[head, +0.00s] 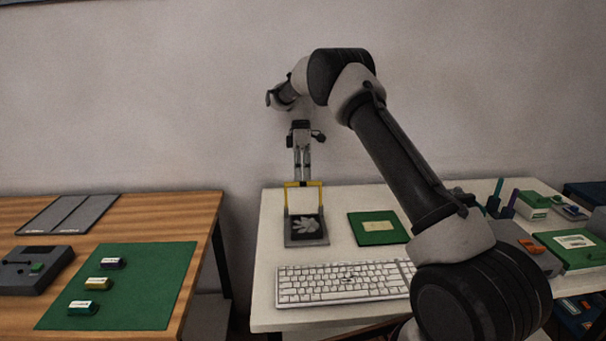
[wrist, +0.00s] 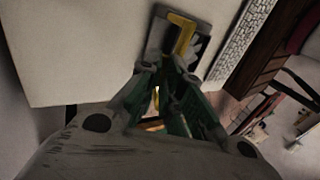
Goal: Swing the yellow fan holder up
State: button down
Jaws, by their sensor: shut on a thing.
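The yellow fan holder (head: 304,184) is a bracket standing up over a dark square base with a pale fan (head: 306,226), on the white table. In the head view its crossbar is level above the base. My gripper (head: 303,178) points down from above, with its fingertips at the crossbar, shut on it. In the wrist view the yellow holder (wrist: 181,34) runs over the dark base, just beyond the fingertips of my gripper (wrist: 168,72). The exact contact is partly hidden by the fingers.
A white keyboard (head: 342,283) lies in front of the base. A green board (head: 378,229) lies to its right. Pens, boxes and a grey case fill the table's right end. A wooden table (head: 205,215) with a green mat (head: 150,310) stands left, across a gap.

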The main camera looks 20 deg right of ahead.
jog(key=x, duration=0.3)
jog(key=shift+w+f, duration=0.1)
jog(key=shift+w, duration=0.15)
jog(key=c, duration=0.6)
grip_release()
jog(key=shift+w+f, duration=0.15)
jog(key=shift+w, duration=0.05)
jog(key=shift+c, duration=0.6)
notch_tip(320, 180, up, 3)
jog(key=shift+w+f, duration=0.1)
jog(key=c, duration=0.7)
notch_tip(320, 180, up, 8)
jog(key=shift+d+f, duration=0.1)
jog(key=shift+f, duration=0.05)
jog(key=shift+c, duration=0.7)
jog(key=shift+c, duration=0.2)
